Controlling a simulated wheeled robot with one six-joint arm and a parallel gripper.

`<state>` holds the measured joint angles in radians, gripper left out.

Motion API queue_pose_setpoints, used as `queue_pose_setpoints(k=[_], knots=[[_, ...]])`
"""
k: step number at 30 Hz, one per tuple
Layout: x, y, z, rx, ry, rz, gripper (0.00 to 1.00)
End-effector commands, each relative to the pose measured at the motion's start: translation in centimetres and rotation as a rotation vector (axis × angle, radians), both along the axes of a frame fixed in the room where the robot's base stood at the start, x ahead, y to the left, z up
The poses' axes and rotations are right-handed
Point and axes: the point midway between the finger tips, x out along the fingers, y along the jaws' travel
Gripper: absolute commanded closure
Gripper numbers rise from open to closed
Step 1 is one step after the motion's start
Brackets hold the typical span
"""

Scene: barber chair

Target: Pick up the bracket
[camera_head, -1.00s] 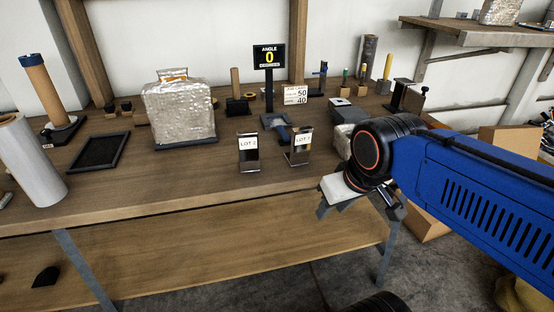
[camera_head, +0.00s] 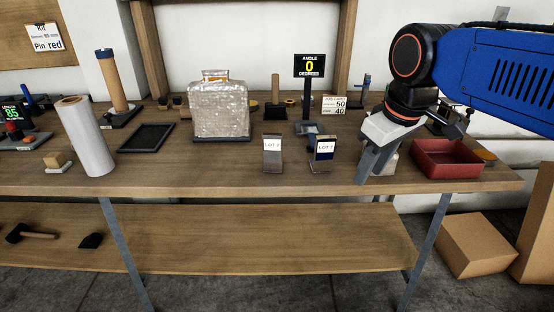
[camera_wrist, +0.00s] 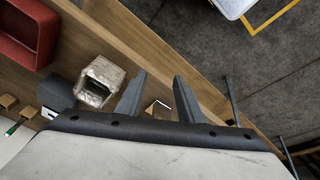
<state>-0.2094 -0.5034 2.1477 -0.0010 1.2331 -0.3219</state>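I cannot tell for certain which thing is the bracket. Two small upright metal pieces with white LOT labels stand near the bench's front edge: a left one (camera_head: 272,155) and a right one (camera_head: 321,153). A bluish thing (camera_head: 310,129) lies behind them below the angle display. My gripper (camera_head: 370,168) points down over the bench, right of the LOT pieces, in front of a foil-wrapped block. In the wrist view my gripper (camera_wrist: 158,84) is open, its fingers apart and empty. The wrapped block (camera_wrist: 98,82) lies left of the fingers, and a small metal piece (camera_wrist: 158,108) shows between them.
A red bin (camera_head: 446,160) stands at the bench's right end. A large foil-wrapped block (camera_head: 220,112), a black tray (camera_head: 147,138) and a white roll (camera_head: 84,138) stand to the left. The angle display (camera_head: 309,66) rises behind. The bench front (camera_head: 230,180) is clear.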

Motion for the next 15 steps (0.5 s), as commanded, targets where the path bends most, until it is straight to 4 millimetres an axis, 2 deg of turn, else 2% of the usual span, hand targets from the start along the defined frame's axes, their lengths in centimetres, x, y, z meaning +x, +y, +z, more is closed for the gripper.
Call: queue_pose_setpoints(k=[1,6,15], knots=[[1.2,1.1,1.2,-0.011,0.013,0.054,0.66],[4.5,5.1,5.2,-0.054,0.065,0.263,0.66],[9.3,13.6,10.9,-0.123,0.150,0.636,0.66]])
